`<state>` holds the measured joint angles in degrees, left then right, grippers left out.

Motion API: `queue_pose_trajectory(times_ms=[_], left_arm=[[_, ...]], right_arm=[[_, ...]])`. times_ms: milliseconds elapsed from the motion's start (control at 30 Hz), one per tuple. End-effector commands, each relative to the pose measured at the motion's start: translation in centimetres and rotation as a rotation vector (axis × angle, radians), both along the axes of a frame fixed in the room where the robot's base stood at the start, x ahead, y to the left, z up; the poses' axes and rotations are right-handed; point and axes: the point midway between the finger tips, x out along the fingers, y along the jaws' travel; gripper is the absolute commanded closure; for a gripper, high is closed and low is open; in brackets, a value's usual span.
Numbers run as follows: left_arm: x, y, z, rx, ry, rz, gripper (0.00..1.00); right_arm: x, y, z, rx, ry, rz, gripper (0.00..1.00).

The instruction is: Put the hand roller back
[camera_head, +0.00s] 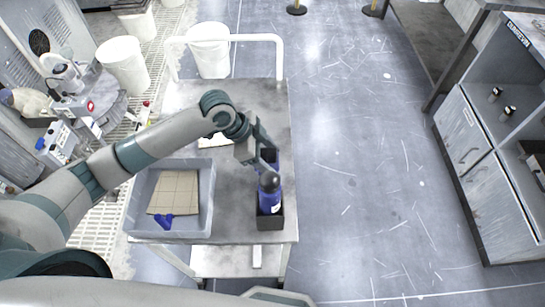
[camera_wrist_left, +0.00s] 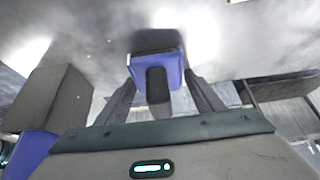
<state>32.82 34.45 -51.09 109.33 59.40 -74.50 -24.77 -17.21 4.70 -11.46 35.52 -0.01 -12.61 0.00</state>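In the head view my left gripper (camera_head: 265,145) is over the right side of the grey cart, just beyond a black holder (camera_head: 270,222) with a blue, dark-topped bottle (camera_head: 270,195) in it. A blue and black thing, seemingly the hand roller (camera_head: 268,157), is at its fingertips. In the left wrist view the roller (camera_wrist_left: 157,70) shows a blue body and dark middle between the fingers (camera_wrist_left: 160,85), which look pressed to its sides. Its lower end is partly hidden. My right gripper is not in view.
A grey tray (camera_head: 137,205) on the cart's left side holds a brown sheet (camera_head: 175,190) and a small blue thing (camera_head: 165,221). The cart (camera_head: 185,98) has a white rail at its far end. Open floor (camera_head: 350,150) lies to the right, then a cabinet (camera_head: 490,205).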

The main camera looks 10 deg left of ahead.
Motion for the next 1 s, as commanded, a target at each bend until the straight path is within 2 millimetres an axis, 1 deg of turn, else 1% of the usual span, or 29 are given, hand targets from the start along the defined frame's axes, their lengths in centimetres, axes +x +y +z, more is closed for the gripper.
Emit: queue_pose_trajectory(times_ms=[33, 567, 767, 867, 1000], left_arm=[[-0.4, 0.0, -0.4, 0.004, 0.009, -0.004, 0.35], [-0.4, -0.2, -0.1, 0.0, 0.008, -0.005, 0.35], [-0.2, -0.1, 1.3, -0.001, 0.003, -0.004, 0.35], [-0.2, 0.6, 2.3, -0.001, 0.001, -0.003, 0.35], [-0.4, 1.8, 4.4, -0.002, -0.002, -0.003, 0.35]], right_arm=[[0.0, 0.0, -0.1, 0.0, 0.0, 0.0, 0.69], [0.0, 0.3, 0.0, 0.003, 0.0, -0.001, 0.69], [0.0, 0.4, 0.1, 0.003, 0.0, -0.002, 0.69], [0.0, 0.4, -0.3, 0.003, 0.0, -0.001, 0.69], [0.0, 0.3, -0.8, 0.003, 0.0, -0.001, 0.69]])
